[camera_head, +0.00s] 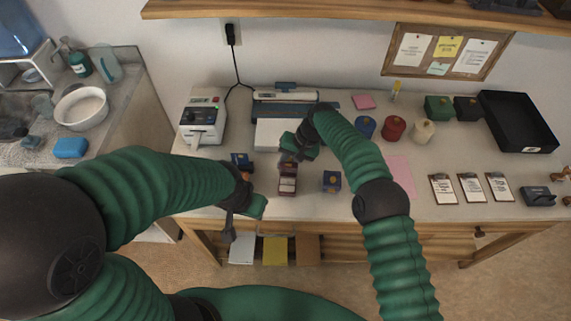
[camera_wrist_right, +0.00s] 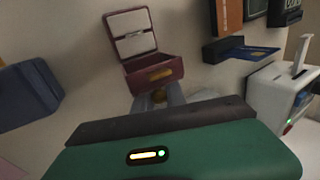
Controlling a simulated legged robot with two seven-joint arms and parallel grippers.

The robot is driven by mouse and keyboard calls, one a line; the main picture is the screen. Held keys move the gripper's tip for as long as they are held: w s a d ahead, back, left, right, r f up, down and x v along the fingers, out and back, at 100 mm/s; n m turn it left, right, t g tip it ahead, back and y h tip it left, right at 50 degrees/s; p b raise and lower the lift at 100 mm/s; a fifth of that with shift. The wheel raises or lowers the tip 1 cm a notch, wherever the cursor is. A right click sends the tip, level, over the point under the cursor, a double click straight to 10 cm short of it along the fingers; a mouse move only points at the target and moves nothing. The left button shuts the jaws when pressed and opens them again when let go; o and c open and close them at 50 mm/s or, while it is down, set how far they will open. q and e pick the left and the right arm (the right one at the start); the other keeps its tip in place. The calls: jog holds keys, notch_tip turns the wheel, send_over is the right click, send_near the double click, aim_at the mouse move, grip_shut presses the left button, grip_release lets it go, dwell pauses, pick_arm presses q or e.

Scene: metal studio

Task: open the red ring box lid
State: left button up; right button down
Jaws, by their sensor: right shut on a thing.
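The red ring box (camera_head: 288,186) sits on the counter near its front edge, in the middle of the head view. In the right wrist view its pale lined inside (camera_wrist_right: 132,32) shows, and its dark red lid (camera_wrist_right: 154,71) stands open on the side toward my right gripper. My right gripper (camera_wrist_right: 160,98) is shut on the lid, with a gold knob between its fingers. In the head view this gripper (camera_head: 296,153) is just behind the box, its fingertips partly hidden. My left gripper (camera_head: 240,222) hangs near the counter's front edge, apart from the box; its jaw gap is unclear.
A blue box (camera_head: 332,181) stands right of the ring box and another dark blue box (camera_head: 241,161) stands to its left. A white card printer (camera_head: 201,121) is at the back left. Red (camera_head: 394,128) and cream (camera_head: 423,132) round containers stand farther right. Clipboards (camera_head: 470,187) lie at the right.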

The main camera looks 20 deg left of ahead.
jog(key=shift+s+f, duration=0.15)
jog(key=shift+f, duration=0.1)
jog(key=c, duration=1.4)
grip_release()
jog(key=shift+r, duration=0.15)
jog(key=shift+w+d+r, duration=0.15)
jog(key=shift+w+r, duration=0.05)
jog(key=shift+r, duration=0.05)
jog(key=v, duration=1.6)
jog(key=shift+c, duration=0.3)
